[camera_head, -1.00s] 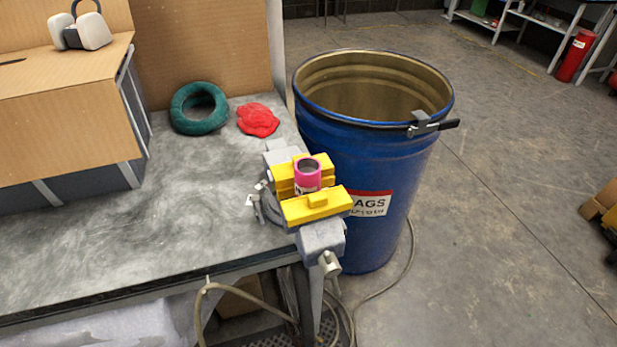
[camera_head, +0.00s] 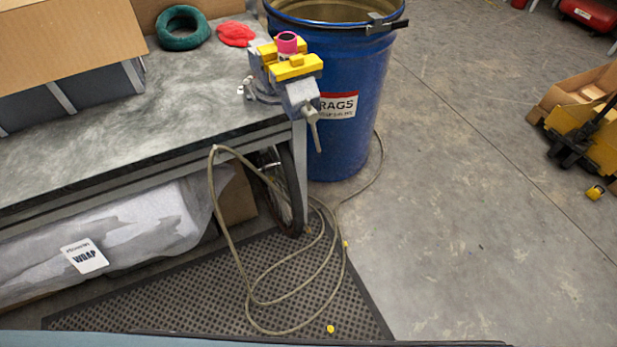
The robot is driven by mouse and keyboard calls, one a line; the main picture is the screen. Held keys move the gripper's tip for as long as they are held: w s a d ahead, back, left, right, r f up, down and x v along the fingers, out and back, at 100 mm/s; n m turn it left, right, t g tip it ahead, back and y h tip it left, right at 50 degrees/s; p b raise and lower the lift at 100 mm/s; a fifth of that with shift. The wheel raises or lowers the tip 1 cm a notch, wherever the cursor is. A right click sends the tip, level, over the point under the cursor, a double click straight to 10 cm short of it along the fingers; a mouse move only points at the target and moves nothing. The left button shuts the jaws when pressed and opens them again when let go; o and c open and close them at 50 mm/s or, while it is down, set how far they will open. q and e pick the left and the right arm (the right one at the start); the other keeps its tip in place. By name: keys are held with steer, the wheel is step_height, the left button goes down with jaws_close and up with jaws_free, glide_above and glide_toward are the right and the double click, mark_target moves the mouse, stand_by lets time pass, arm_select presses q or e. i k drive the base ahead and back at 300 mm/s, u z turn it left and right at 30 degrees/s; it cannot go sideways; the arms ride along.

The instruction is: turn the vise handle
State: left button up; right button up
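The grey vise (camera_head: 299,93) with yellow jaw covers (camera_head: 296,68) is mounted at the right front corner of the workbench. A pink ring-shaped piece (camera_head: 287,43) stands between the jaws. The vise handle (camera_head: 314,130) is a grey bar at the front end of the vise, hanging down past the bench edge, nearly upright. Neither of my grippers shows in the head view, and nothing touches the handle.
A blue rags drum (camera_head: 352,110) stands right behind the vise. A beige hose (camera_head: 250,295) loops over the black perforated mat (camera_head: 190,300) below the bench. A yellow pallet jack (camera_head: 588,135) stands at far right.

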mark_target(310, 114)
steer(key=u, duration=0.2)
steer(key=k, duration=0.1)
steer(key=z, duration=1.2)
steer(key=i, duration=2.25)
steer(key=u, duration=4.25)
